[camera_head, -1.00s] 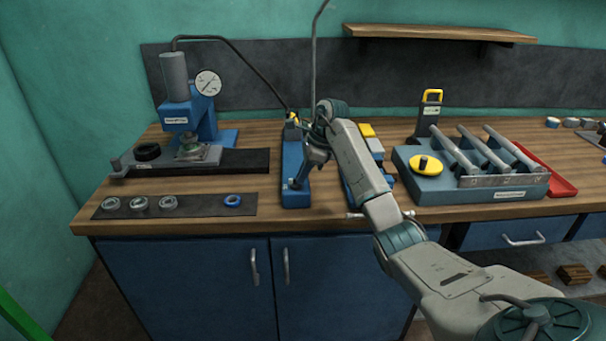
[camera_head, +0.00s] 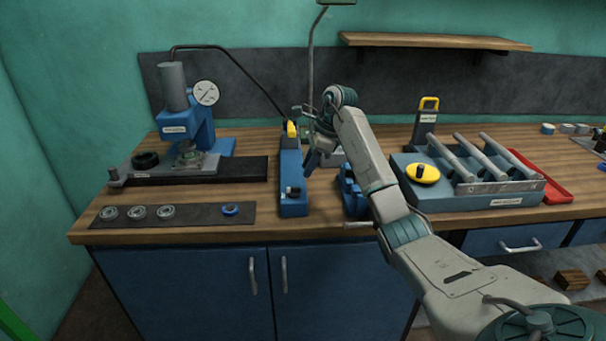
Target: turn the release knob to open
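A long blue pump body (camera_head: 293,208) stands on the bench near the middle, with a hose running from it to the press. A small black knob (camera_head: 291,192) sits on its near end and looks like the release knob; its turn position is too small to read. A yellow part (camera_head: 291,129) is at the pump's far end. My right gripper (camera_head: 309,168) points down just right of and above the black knob, apart from it in the picture. Its fingers are small and edge-on, so their opening cannot be told. My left gripper is not in view.
A blue press (camera_head: 185,125) with a gauge (camera_head: 206,93) stands at left. Rings (camera_head: 137,212) lie on a dark mat in front of it. A grey-blue fixture (camera_head: 470,200) with a yellow knob (camera_head: 422,172) stands at right, close to my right arm. A shelf (camera_head: 430,40) is above.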

